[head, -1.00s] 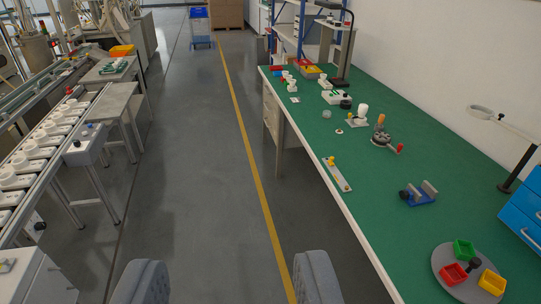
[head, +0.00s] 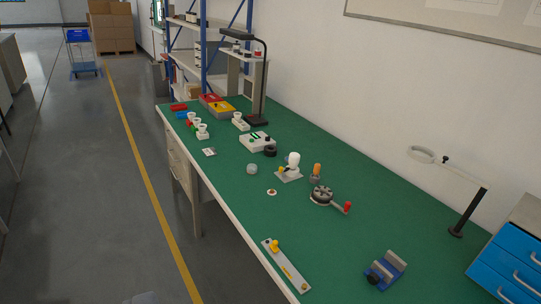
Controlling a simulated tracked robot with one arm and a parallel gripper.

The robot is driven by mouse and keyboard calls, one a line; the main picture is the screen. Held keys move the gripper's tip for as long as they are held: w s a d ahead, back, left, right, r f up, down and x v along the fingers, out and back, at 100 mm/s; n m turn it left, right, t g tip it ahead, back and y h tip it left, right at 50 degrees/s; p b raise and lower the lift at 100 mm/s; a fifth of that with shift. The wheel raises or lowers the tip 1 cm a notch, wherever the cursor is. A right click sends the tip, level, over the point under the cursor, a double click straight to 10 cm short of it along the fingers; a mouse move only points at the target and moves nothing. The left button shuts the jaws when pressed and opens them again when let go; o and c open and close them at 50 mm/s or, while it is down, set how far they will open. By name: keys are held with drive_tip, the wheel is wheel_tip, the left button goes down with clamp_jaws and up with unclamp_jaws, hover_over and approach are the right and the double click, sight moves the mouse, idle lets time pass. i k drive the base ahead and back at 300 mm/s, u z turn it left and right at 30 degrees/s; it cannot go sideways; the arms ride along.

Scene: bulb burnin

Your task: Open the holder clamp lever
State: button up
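A holder (head: 289,177) with a flat grey base stands near the middle of the green bench and carries a white bulb (head: 293,159). A small yellow part (head: 281,169) at its left side looks like the clamp lever; it is too small to tell whether it is open or shut. My gripper is not in view.
The green bench (head: 243,210) holds a round dark device with a red-knobbed arm (head: 322,195), an orange-topped piece (head: 316,172), a grey strip with a yellow knob (head: 286,265) and a blue vise-like block (head: 386,270). Blue drawers (head: 507,275) stand right. Floor left is open.

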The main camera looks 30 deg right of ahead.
sight(282, 170)
drive_tip(key=u, duration=0.05)
drive_tip(key=i, duration=3.3)
drive_tip(key=z, duration=1.65)
